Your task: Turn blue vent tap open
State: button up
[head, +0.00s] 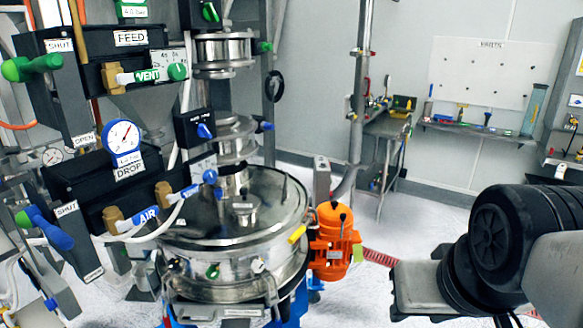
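The tap lettered VENT in green (150,75) sits on the FEED unit at upper left and ends in a green knob (177,71). Below it, the tap lettered AIR in blue (148,216) sits on the DROP unit and ends in a blue knob (210,176). No tap that is both blue and lettered VENT can be made out. A separate blue knob (205,130) is on a small black box between them. Dark, rounded links of my arm fill the lower right, well apart from the taps. My gripper's fingers do not show.
Blue-and-green levers (45,228) stick out at left. A side table (390,125) stands at the back.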

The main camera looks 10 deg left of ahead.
aim_at(185, 193)
jog(key=k+u, duration=0.1)
jog(key=u, duration=0.3)
jog(key=j+u, duration=0.1)
jog(key=u, duration=0.25)
jog(key=k+j+u, duration=0.1)
jog(key=u, duration=0.3)
jog(key=l+u, duration=0.25)
jog(key=l, duration=0.35)
jog(key=i, duration=0.05)
